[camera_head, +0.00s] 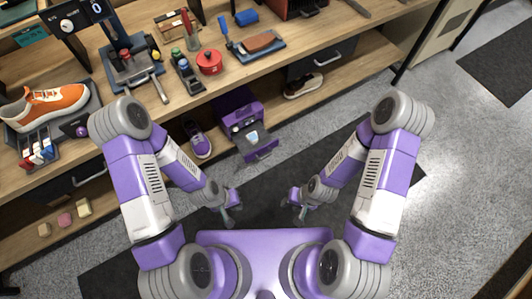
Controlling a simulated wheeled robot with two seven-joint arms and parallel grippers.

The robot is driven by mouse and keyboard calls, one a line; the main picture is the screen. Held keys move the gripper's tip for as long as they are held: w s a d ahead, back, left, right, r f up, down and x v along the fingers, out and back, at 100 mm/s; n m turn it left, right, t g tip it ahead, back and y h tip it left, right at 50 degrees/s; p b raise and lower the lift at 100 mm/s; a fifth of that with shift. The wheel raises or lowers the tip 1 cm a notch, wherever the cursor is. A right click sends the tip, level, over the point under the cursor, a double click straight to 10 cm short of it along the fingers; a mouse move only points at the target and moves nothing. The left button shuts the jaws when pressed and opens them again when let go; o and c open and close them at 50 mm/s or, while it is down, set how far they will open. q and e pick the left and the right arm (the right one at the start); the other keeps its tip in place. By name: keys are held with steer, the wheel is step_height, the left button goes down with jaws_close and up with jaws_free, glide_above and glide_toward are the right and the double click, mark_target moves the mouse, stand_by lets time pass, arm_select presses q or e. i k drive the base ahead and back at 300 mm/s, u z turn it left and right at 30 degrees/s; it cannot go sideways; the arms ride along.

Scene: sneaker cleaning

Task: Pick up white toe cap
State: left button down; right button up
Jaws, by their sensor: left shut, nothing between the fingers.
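No separate white toe cap can be made out for sure. A small whitish piece (253,137) lies in the open drawer of a purple box (238,112) on the lower level; it is too small to identify. An orange sneaker with a white toe and sole (45,106) stands on a stand at the left of the workbench. My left gripper (230,213) is shut and empty, low in front of my body, well apart from the bench and the box. My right gripper (299,212) is at a similar height to its right; its finger gap is too small to judge.
The wooden workbench (215,95) carries tools, a red tin (209,62) and a brush tray (257,45). A purple shoe (198,139) and a dark shoe (303,86) sit below. Grey floor (450,150) at right is clear.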

mark_target(253, 138)
steer(key=k, duration=0.15)
steer(key=u, duration=0.7)
steer(key=i, duration=0.95)
steer(key=u, duration=0.15)
